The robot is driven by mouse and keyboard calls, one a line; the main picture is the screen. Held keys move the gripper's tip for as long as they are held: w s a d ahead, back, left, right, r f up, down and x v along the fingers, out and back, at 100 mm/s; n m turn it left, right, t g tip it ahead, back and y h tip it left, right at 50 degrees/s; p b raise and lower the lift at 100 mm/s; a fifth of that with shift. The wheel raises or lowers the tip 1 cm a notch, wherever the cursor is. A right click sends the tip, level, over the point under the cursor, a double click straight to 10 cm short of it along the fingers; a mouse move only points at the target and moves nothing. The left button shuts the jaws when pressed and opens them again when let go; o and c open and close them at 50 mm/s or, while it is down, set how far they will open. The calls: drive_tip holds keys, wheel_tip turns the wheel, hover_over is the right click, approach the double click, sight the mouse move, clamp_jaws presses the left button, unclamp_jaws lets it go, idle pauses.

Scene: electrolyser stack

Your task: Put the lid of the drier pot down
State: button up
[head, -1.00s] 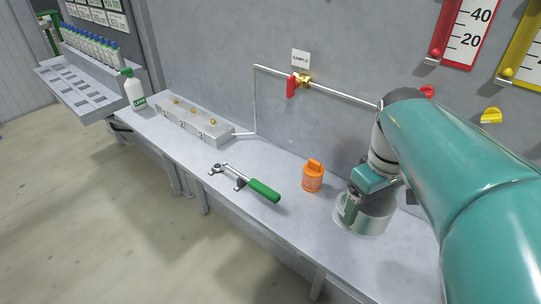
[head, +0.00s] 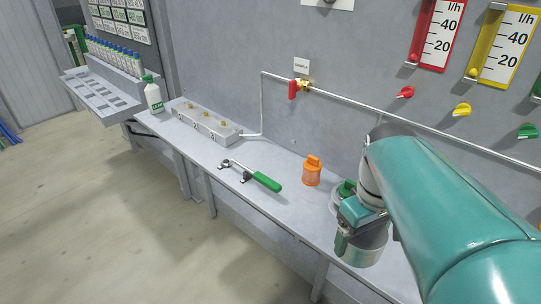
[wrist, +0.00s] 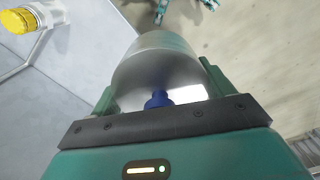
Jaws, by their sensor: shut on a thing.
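My gripper (head: 362,212) is shut on the lid (head: 366,250), a grey, see-through, rounded piece held at the front side of the bench. In the wrist view the lid (wrist: 165,62) sits between the two green fingers, with a blue knob (wrist: 158,99) showing near the palm. Just behind my gripper in the head view is what looks like the drier pot (head: 335,203), with something green at its top; my gripper hides most of it. I cannot tell whether the lid touches the bench.
A green-handled tool (head: 250,177) lies further left, before a metal block (head: 205,121). A yellow-capped item (wrist: 20,20) shows in the wrist view. The bench (head: 290,213) is clear between tool and jar; floor lies beyond its front edge.

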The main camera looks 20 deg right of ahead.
drive_tip(key=w+d+f, duration=0.1)
drive_tip(key=d+f, duration=0.2)
drive_tip(key=d, duration=0.1)
drive_tip(key=w+d+f, duration=0.1)
drive_tip(key=d+f, duration=0.1)
drive_tip(key=d, duration=0.2)
drive_tip(key=w+d+f, duration=0.1)
drive_tip(key=d+f, duration=0.2)
drive_tip(key=d, duration=0.1)
drive_tip(key=shift+w+d+f, duration=0.2)
drive_tip(key=shift+w+f, duration=0.1)
drive_tip(key=shift+f, duration=0.05)
drive_tip(key=shift+d+f, duration=0.3)
drive_tip(key=shift+f, duration=0.1)
drive_tip(key=shift+w+d+f, duration=0.1)
drive_tip(key=shift+d+f, duration=0.1)
drive_tip(key=shift+f, duration=1.5)
drive_tip(key=shift+f, duration=0.1)
drive_tip(key=o, duration=1)
drive_tip(key=shift+o, duration=0.2)
